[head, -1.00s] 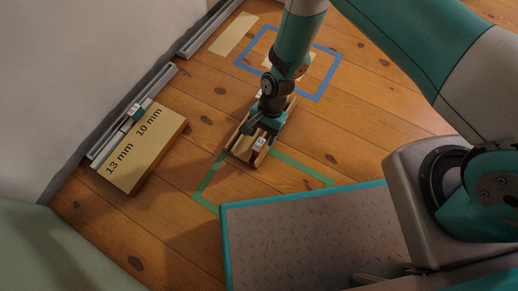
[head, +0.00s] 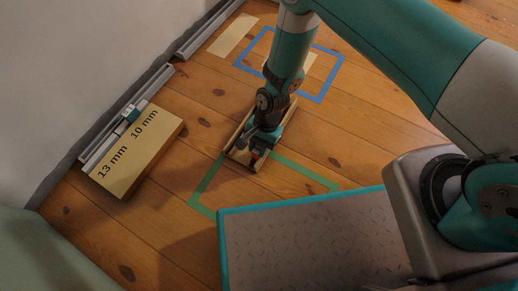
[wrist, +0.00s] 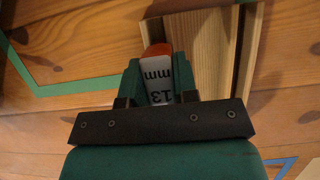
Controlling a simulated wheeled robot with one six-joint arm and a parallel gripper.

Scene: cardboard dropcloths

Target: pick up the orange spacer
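The orange spacer (wrist: 156,50) shows an orange end and a pale label reading 13 mm in the wrist view. It sits at a wooden channel (wrist: 243,50) with raised sides. The two green fingers of my gripper (wrist: 159,75) lie close against both sides of the spacer and look shut on it. In the head view my gripper (head: 262,148) is down at the near end of the channel (head: 291,106), and only a small orange-red bit of the spacer (head: 254,157) shows. The spacer's underside is hidden.
A cardboard block (head: 138,155) marked 10 mm and 13 mm lies at left beside a metal rail (head: 155,87) along the wall. Green tape (head: 203,187) and blue tape (head: 241,58) mark the plank floor. My base deck fills the lower right.

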